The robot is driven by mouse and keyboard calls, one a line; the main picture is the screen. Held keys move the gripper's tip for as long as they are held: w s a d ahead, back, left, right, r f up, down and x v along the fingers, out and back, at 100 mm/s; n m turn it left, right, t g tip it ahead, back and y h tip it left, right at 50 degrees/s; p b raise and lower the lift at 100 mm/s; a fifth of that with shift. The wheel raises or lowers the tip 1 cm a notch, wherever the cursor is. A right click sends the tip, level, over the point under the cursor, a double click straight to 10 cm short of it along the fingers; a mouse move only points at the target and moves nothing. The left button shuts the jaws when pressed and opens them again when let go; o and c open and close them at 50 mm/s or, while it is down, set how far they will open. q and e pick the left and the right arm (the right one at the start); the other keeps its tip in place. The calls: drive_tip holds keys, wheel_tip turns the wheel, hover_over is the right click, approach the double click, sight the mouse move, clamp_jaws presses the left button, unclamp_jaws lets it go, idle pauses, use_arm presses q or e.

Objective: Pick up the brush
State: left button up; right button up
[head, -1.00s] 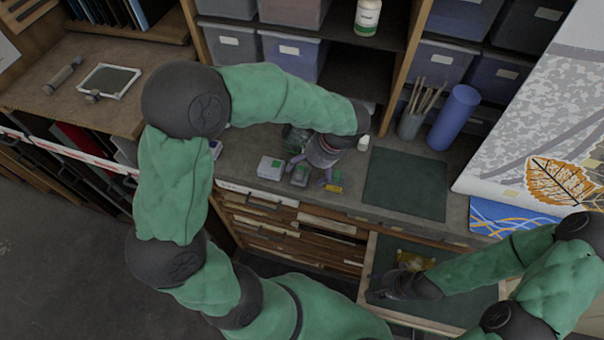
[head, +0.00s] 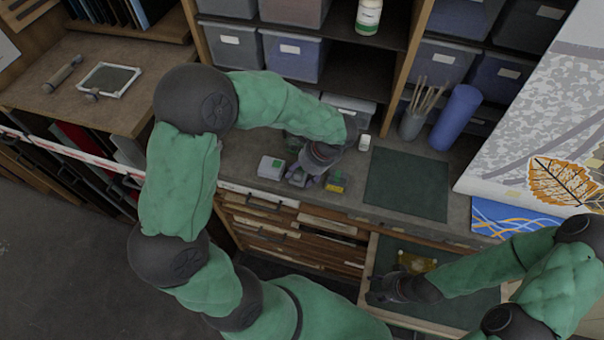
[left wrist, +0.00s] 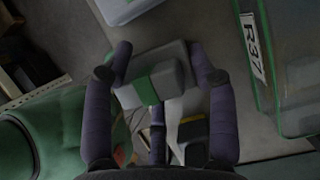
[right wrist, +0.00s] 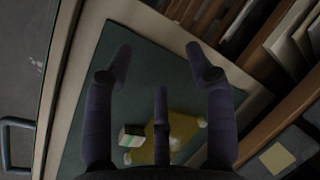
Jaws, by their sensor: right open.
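Several thin brushes or sticks (head: 428,98) stand in a grey cup (head: 411,125) at the back of the worktop; neither gripper is near them. My left gripper (head: 308,178) points down at the worktop among small items. In the left wrist view its fingers (left wrist: 158,58) are spread, with a grey block with a green label (left wrist: 155,82) between or just beyond them; contact is unclear. My right gripper (head: 375,283) is over the open drawer (head: 455,262). In the right wrist view its fingers (right wrist: 158,62) are spread, above a yellow translucent piece (right wrist: 178,135) and a small white-and-green block (right wrist: 131,135).
A white box with a green patch (head: 271,167) and a yellow-and-green item (head: 336,182) are close to my left gripper. A small white bottle (head: 364,143) stands behind it. A blue roll (head: 456,118) stands beside the cup. The dark green mat (head: 407,184) is bare.

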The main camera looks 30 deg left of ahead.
use_arm(q)
drive_tip(key=shift+c, duration=0.6)
drive_tip(key=shift+r, duration=0.5)
use_arm(e)
drive_tip(key=shift+r, duration=0.1)
use_arm(q)
wheel_tip(320, 180, up, 2)
drive_tip(key=shift+d+r+p, duration=0.1)
drive_tip(key=shift+r+p, duration=0.15)
drive_tip(key=shift+p, duration=0.15)
use_arm(e)
drive_tip(key=shift+r, duration=0.3)
drive_tip(key=shift+r+p, duration=0.5)
use_arm(q)
drive_tip(key=s+d+r+p, duration=0.1)
drive_tip(key=s+d+r, duration=0.7)
drive_tip(key=s, duration=0.3)
drive_tip(key=shift+v, duration=0.8)
use_arm(e)
drive_tip(key=shift+r, duration=0.5)
use_arm(q)
drive_tip(key=shift+s, duration=0.1)
drive_tip(key=o, duration=0.6)
drive_tip(key=shift+c, duration=0.2)
drive_tip(key=c, duration=0.3)
